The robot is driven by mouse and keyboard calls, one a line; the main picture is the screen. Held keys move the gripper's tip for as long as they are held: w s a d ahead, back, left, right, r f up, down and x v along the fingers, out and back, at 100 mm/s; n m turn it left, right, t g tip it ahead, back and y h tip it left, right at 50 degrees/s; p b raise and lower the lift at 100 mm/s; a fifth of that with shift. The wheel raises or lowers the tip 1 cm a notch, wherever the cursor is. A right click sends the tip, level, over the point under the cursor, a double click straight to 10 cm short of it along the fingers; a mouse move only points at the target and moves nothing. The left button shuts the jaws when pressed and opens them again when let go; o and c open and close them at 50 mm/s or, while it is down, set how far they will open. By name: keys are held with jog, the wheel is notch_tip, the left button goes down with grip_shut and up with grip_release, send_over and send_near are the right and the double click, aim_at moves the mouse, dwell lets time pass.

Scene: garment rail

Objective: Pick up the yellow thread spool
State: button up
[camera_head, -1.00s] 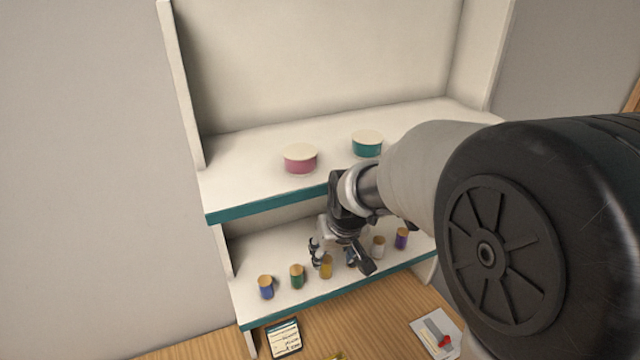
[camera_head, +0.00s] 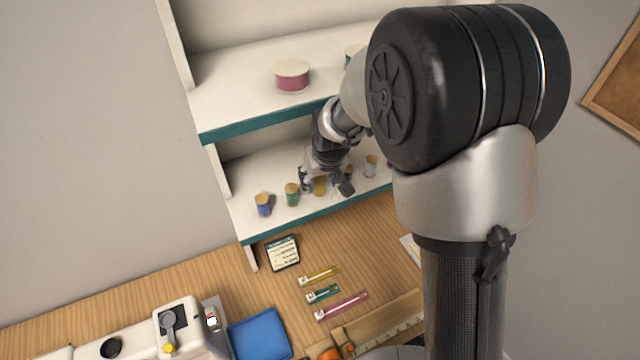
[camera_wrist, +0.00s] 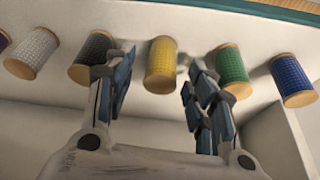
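The yellow thread spool (camera_head: 320,187) stands on the lower shelf (camera_head: 268,231). In the wrist view the yellow spool (camera_wrist: 161,65) lies between and just beyond the fingertips. My gripper (camera_head: 327,184) is open, and in the wrist view its two fingers (camera_wrist: 158,80) reach toward the spool with a gap on each side. The left finger overlaps a dark grey spool (camera_wrist: 92,56); the right finger is close to the green spool (camera_wrist: 231,66).
A blue spool (camera_head: 263,205) and the green spool (camera_head: 292,194) stand left of the yellow one, a white spool (camera_head: 371,166) to the right. The upper shelf (camera_head: 225,130) overhangs, holding a pink ribbon roll (camera_head: 292,76). A blue tray (camera_head: 259,335) lies on the table below.

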jog(key=c, duration=0.9)
jog(key=shift+c, duration=0.2)
